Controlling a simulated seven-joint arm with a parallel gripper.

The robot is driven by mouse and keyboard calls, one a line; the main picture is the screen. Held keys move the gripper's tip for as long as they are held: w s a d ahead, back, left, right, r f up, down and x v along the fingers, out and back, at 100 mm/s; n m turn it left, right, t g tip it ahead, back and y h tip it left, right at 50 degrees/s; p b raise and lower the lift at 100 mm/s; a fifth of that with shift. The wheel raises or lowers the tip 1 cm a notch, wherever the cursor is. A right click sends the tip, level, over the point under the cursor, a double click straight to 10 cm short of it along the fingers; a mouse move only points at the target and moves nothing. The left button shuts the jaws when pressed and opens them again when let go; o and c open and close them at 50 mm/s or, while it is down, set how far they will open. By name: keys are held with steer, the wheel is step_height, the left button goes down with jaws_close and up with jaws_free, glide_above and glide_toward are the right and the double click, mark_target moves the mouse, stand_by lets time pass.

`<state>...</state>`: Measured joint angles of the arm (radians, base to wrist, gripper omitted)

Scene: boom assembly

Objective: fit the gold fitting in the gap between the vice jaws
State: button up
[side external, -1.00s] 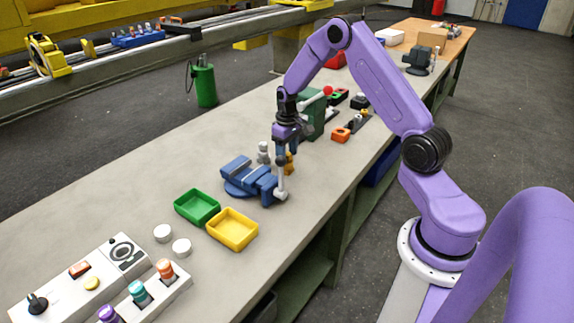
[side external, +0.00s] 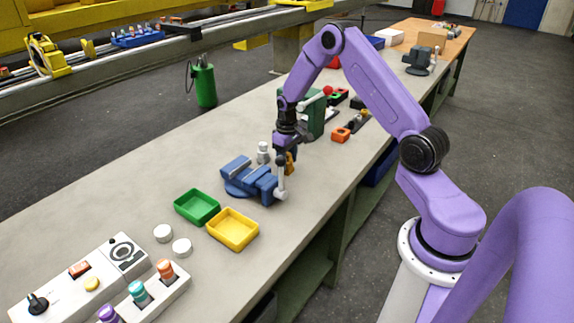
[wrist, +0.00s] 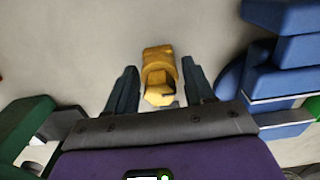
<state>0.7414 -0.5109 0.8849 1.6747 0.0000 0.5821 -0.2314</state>
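The gold fitting (wrist: 158,72) stands on the bench and shows between my fingers in the wrist view. It also shows in the side view (side external: 290,164), partly hidden by my gripper. My gripper (wrist: 160,88) is open, pointing down, with one finger on each side of the fitting and a small gap on both sides. In the side view my gripper (side external: 286,157) is just behind the blue vice (side external: 243,176). The vice also shows at the right of the wrist view (wrist: 282,72), apart from my right finger. I cannot see into the full gap between its jaws.
A green machine (side external: 315,115) with a red knob stands behind my gripper. A green tray (side external: 197,219) and a yellow tray (side external: 232,243) lie in front of the vice. A small grey-white part (side external: 263,152) stands close behind the vice.

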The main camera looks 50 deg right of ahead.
steer(key=c, duration=0.6)
steer(key=shift+r, duration=2.65)
steer(key=w+a+r, duration=0.3)
steer(key=a+r, duration=0.1)
steer(key=a, duration=0.3)
steer(key=w+a+r, duration=0.2)
steer(key=a+r, duration=0.2)
steer(key=a, duration=0.2)
steer(key=shift+w+a+f, duration=0.1)
steer(key=shift+a+f, duration=0.05)
steer(key=shift+f, duration=1.05)
steer(key=shift+a+f, duration=0.1)
steer(key=shift+f, duration=1.05)
